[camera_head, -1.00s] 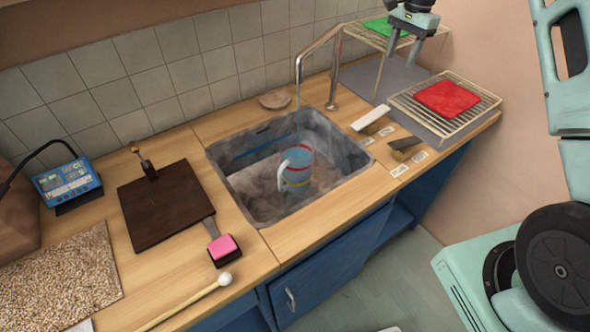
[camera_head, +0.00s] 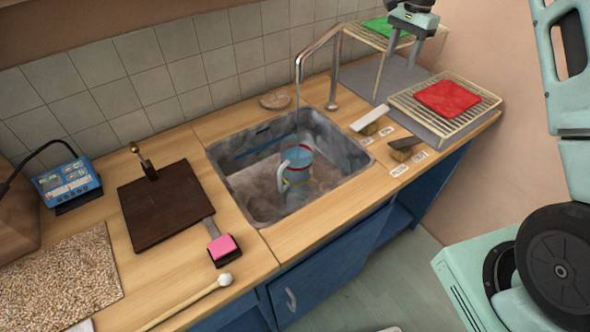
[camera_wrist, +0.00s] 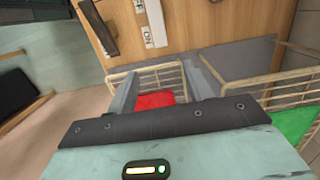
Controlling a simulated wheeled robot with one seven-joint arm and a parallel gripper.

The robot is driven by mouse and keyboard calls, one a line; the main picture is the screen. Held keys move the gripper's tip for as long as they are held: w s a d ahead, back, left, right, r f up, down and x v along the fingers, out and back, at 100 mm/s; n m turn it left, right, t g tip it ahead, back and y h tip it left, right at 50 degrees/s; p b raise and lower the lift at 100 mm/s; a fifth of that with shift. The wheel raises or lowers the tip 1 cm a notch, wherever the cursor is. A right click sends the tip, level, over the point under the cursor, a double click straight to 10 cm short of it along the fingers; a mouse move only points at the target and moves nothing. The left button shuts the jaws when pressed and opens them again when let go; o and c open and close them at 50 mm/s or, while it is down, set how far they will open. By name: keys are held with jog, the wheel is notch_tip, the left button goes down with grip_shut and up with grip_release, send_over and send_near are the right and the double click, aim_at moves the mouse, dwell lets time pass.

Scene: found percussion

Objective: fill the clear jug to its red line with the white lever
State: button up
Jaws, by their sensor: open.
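The clear jug (camera_head: 297,172) stands upright in the sink under the tap, its handle to the left. Its red line (camera_head: 304,147) is near the rim and a yellow band is lower down. A thin stream of water (camera_head: 298,112) falls from the tap into it. Bluish water shows inside, but I cannot tell its exact level against the red line. The white lever (camera_head: 369,118) is on the counter right of the sink, its free end raised. My gripper (camera_head: 398,61) is open and empty above the racks, apart from the lever. It also shows in the wrist view (camera_wrist: 160,75).
A dark lever (camera_head: 404,144) sits beside the white one, with labels near both. A wire rack (camera_head: 470,115) with a red cloth (camera_head: 448,97) and a raised rack with a green cloth (camera_head: 384,26) stand at right. A dark board (camera_head: 160,205) and mallet (camera_head: 190,300) lie left.

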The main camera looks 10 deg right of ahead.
aim_at(383, 108)
jog(key=shift+h, duration=0.6)
jog(key=f+p, duration=0.2)
jog(key=f, duration=0.3)
jog(key=a+f+p, duration=0.1)
jog(key=f+p, duration=0.2)
jog(key=f, duration=0.2)
jog(key=f+p, duration=0.2)
jog(key=f, duration=0.3)
jog(key=shift+s+a+f+p, duration=0.3)
jog(key=shift+a+f, duration=0.05)
jog(key=shift+a, duration=0.05)
jog(key=shift+c, duration=0.3)
